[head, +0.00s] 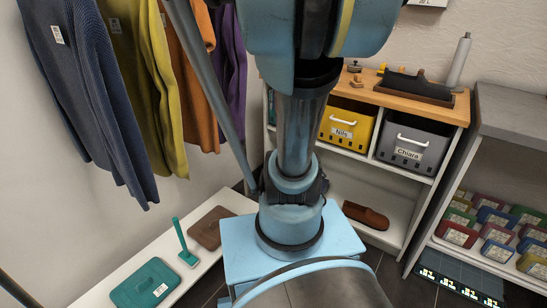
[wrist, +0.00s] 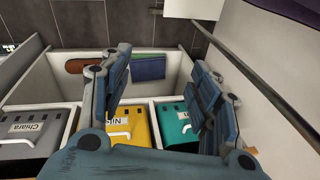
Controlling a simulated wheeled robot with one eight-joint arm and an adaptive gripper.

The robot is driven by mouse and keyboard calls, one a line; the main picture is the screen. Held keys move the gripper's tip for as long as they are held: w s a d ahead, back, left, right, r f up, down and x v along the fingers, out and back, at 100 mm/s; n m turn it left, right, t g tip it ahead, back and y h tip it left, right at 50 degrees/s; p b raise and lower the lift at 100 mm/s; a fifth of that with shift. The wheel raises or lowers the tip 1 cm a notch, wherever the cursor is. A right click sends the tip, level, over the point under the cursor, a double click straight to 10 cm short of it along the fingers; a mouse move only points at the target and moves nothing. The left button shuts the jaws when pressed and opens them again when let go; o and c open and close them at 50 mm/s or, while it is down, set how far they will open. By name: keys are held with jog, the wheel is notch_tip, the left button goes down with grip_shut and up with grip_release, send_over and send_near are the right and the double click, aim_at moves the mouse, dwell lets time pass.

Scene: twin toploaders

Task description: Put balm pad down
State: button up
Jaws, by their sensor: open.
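My gripper (wrist: 160,64) is open in the wrist view, with nothing held between its two blue fingers. I cannot tell from the frames whether either is the balm pad. In the head view my arm hides the gripper. There, a teal flat pad (head: 146,284) with a white label and a brown flat pad (head: 211,228) lie on the white bench (head: 107,283).
Yellow (head: 344,128), grey (head: 404,146) and teal (wrist: 174,127) bins stand above the lower shelf, close to my fingers. A brown slipper (head: 366,215) lies on that shelf. A teal upright-handled tool (head: 184,243) stands on the bench. Several small boxes (head: 496,232) fill the right rack.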

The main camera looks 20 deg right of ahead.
jog(key=s+a+f+n, duration=0.6)
jog(key=s+f+n, duration=0.5)
jog(key=f+n, duration=0.1)
jog(key=shift+s+a+g, duration=0.3)
jog(key=shift+s+a, duration=0.05)
jog(key=shift+s, duration=0.05)
